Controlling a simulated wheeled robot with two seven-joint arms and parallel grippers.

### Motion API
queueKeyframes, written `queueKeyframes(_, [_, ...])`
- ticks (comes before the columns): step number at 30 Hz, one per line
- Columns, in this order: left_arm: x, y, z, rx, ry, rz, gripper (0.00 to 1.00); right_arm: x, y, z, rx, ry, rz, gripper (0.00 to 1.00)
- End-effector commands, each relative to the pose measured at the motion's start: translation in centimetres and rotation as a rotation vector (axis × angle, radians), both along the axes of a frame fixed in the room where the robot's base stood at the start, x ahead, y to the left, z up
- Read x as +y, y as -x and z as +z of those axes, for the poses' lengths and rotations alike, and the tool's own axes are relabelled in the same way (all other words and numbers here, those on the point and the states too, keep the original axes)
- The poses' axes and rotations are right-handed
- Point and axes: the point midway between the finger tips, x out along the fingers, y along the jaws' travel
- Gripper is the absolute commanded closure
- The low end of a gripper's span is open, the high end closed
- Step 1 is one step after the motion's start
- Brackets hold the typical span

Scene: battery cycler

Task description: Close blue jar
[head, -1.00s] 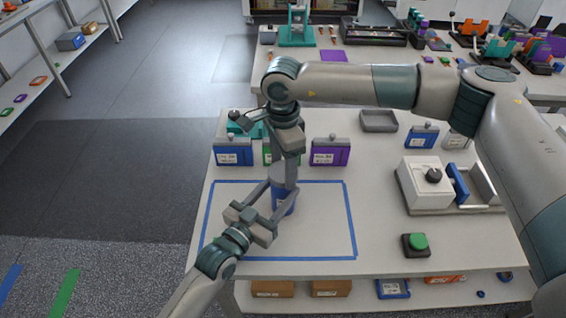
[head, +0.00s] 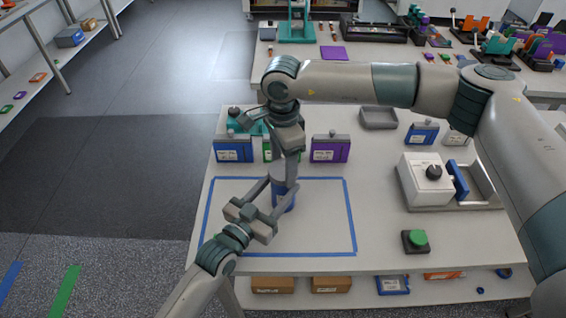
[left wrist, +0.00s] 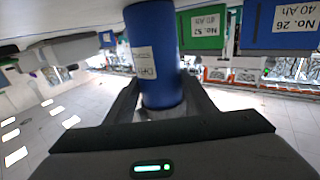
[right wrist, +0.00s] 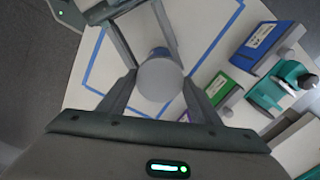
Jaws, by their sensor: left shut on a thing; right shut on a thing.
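The blue jar (head: 284,197) stands upright inside the blue tape outline on the table. It also shows in the left wrist view (left wrist: 155,50) with a white label. My left gripper (head: 272,200) is shut on the jar's body from the front left. My right gripper (head: 284,180) points down from above and is shut on the grey round lid (right wrist: 160,80), which sits at the top of the jar. Whether the lid is fully seated is hard to tell.
Behind the tape outline (head: 352,215) stand a blue battery (head: 233,151), a partly hidden green one (right wrist: 222,88) and a purple one (head: 330,150). A white device (head: 427,182) with a black knob and a green button (head: 416,241) are at right. The outline's right half is clear.

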Motion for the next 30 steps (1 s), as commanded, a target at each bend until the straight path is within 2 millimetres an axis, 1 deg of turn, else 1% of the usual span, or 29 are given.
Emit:
queueKeyframes(13, [0.01, 0.01, -0.05, 0.001, -0.001, 0.000, 0.90, 0.02, 0.01, -0.77, 0.000, 0.000, 0.000, 0.63])
queueKeyframes(14, [0.01, 0.01, -0.05, 0.001, -0.001, 0.000, 1.00, 0.01, 0.00, -0.78, 0.000, 0.000, 0.000, 0.63])
queueKeyframes(19, [0.01, 0.01, -0.05, 0.001, -0.001, 0.000, 1.00, 0.02, 0.00, -0.75, 0.000, 0.000, -0.039, 0.63])
queueKeyframes(23, [0.01, 0.01, -0.06, 0.001, -0.001, 0.000, 1.00, 0.01, -0.02, -0.74, 0.000, 0.000, -0.164, 0.63])
queueKeyframes(30, [0.01, 0.00, -0.07, 0.002, -0.001, 0.000, 1.00, 0.06, -0.03, -0.77, 0.001, -0.001, -0.532, 0.63])
